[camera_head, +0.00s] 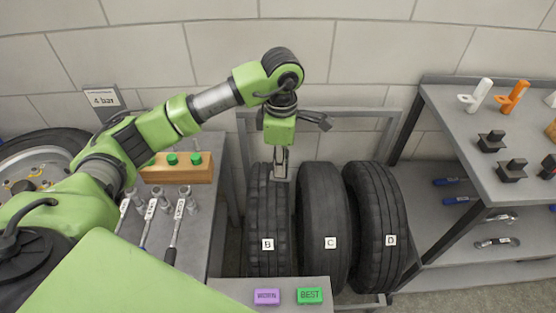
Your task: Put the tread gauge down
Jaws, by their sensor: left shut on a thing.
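My left gripper (281,150) points straight down over the top of tyre B (268,215). It is shut on a small grey piece, which I take to be the tread gauge (280,172). The gauge is at the upper right part of tyre B's tread, close to tyre C (323,220). I cannot tell whether it touches the rubber. The fingers hide much of the gauge. My right gripper is not in view.
Tyre D (377,215) stands right of tyre C in the rack. A ledge in front holds a purple WORN tag (267,296) and a green BEST tag (310,295). Several wrenches (177,225) and a wooden block (178,170) occupy the left bench. A shelf (455,130) stands right.

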